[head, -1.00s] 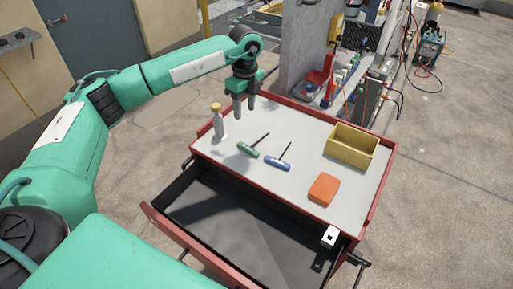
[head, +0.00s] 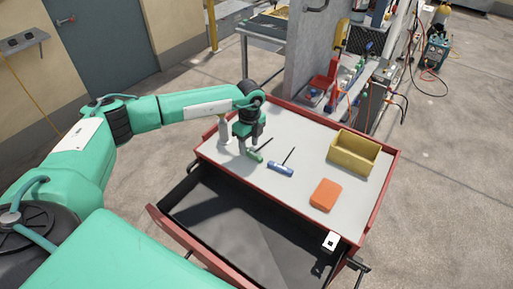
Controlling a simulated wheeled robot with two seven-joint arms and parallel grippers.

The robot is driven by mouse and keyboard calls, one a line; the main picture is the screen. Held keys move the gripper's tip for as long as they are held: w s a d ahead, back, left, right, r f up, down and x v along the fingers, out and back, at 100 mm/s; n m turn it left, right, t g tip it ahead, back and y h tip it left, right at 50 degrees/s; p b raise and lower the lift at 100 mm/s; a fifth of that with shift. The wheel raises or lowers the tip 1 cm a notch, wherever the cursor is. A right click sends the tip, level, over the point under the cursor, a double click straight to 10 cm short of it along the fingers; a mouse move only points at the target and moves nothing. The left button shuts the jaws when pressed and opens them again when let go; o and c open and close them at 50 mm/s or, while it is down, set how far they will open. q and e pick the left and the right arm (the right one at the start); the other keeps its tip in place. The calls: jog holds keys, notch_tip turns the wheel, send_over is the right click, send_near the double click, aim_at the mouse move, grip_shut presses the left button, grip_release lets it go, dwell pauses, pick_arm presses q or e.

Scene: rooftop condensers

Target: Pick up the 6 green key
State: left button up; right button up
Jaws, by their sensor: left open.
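The green-handled key (head: 256,157) lies on the grey top of the red cart, its dark shaft pointing up and to the right. My left gripper (head: 247,150) is open and low over this key, its fingers at or beside the green handle. The gripper hides part of the handle and shaft. I cannot tell whether the fingers touch the key. A blue-handled key (head: 281,169) lies just to the right, apart from the gripper. My right gripper is not in view.
A white bottle (head: 224,130) stands close behind the left gripper, partly hidden by the arm. A yellow bin (head: 353,153) and an orange block (head: 325,195) sit to the right on the cart top (head: 300,200). An open dark drawer (head: 240,225) juts out in front.

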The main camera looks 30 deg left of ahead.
pick_arm(q)
notch_tip(320, 180, down, 2)
jog(key=shift+c, duration=0.3)
grip_shut()
jog(key=shift+r, duration=0.1)
